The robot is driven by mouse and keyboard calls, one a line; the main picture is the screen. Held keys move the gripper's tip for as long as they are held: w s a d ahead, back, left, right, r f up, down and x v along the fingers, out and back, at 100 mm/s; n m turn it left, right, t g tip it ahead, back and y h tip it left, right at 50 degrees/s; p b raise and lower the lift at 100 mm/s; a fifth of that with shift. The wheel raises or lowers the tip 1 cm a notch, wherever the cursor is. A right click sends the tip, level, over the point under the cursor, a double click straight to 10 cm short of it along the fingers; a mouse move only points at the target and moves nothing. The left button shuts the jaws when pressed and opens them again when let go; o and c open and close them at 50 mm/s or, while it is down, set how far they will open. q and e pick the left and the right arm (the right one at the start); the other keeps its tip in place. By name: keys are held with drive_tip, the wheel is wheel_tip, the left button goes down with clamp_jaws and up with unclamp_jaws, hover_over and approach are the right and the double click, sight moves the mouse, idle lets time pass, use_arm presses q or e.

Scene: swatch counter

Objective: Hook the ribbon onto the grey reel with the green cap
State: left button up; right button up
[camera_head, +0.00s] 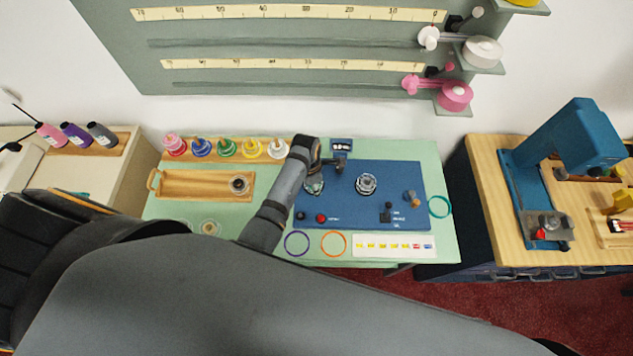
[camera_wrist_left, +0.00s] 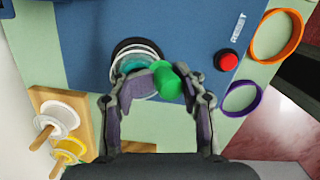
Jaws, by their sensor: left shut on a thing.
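My left gripper (camera_head: 328,164) is over the left side of the blue machine (camera_head: 335,217). In the left wrist view, a green cylindrical piece (camera_wrist_left: 168,82), which looks like the green cap, sits between the fingertips of the left gripper (camera_wrist_left: 162,88), and they are shut on it. A round reel with teal and pale rings (camera_wrist_left: 138,66) lies just below and behind it; it also shows partly under the gripper in the head view (camera_head: 315,186). I cannot tell if the green piece touches it. A grey reel (camera_head: 366,183) stands on the machine to the right. No loose ribbon is clear. My right gripper is not in view.
Several coloured spools (camera_head: 227,148) stand on a rack at the back left. A wooden tray (camera_head: 195,194) holds a dark round part (camera_head: 238,184). Purple (camera_head: 297,243), orange (camera_head: 334,243) and teal (camera_head: 439,207) rings and a sample strip (camera_head: 393,246) lie around the machine.

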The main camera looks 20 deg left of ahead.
use_arm(q)
drive_tip(key=shift+w+a, duration=0.1)
drive_tip(key=shift+r, duration=0.1)
idle(0.7)
wheel_tip(320, 180, up, 3)
drive_tip(key=shift+w+r, duration=0.1)
drive_tip(key=shift+w, duration=0.05)
drive_tip(key=shift+c, duration=1.1)
drive_tip(key=shift+r, duration=0.9)
clamp_jaws()
